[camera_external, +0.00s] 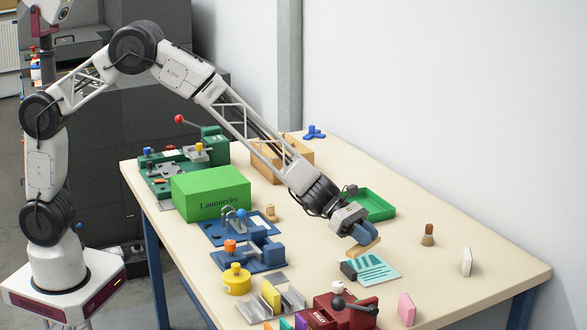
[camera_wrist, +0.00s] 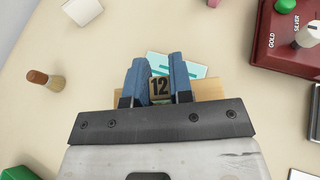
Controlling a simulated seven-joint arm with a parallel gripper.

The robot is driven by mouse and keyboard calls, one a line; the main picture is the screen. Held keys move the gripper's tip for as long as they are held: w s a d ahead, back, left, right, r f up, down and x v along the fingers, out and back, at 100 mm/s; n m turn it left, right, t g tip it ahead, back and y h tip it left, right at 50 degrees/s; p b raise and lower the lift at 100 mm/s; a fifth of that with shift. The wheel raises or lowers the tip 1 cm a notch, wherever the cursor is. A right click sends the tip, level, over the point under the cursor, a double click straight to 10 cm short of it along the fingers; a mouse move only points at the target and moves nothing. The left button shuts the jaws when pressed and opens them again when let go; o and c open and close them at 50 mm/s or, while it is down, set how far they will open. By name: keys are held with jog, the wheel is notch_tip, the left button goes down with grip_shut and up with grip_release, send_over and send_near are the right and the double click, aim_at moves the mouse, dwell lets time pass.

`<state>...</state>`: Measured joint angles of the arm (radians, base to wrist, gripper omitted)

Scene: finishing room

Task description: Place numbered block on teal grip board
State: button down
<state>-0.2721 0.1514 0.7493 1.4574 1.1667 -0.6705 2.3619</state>
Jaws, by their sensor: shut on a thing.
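The numbered block (camera_wrist: 160,88) is a tan wooden piece marked "12", between my two blue fingertips in the wrist view. In the external view the tan wood (camera_external: 366,247) shows under the fingertips. My gripper (camera_external: 356,232) is shut on it and points down; it also shows in the wrist view (camera_wrist: 158,82). In the wrist view part of the board (camera_wrist: 192,70) shows behind the fingers. I cannot tell whether block and board touch.
A green tray (camera_external: 374,206) lies behind my gripper. A dark red box with knobs (camera_external: 340,312) stands in front. A brush-like piece (camera_external: 428,236) and a white block (camera_external: 466,262) stand right, with bare table around them.

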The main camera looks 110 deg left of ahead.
jog(key=shift+w+a, duration=0.1)
jog(key=shift+w, duration=0.65)
jog(key=shift+f, duration=0.1)
jog(key=shift+f, duration=1.7)
jog(key=shift+f, duration=0.2)
jog(key=c, duration=1)
grip_release()
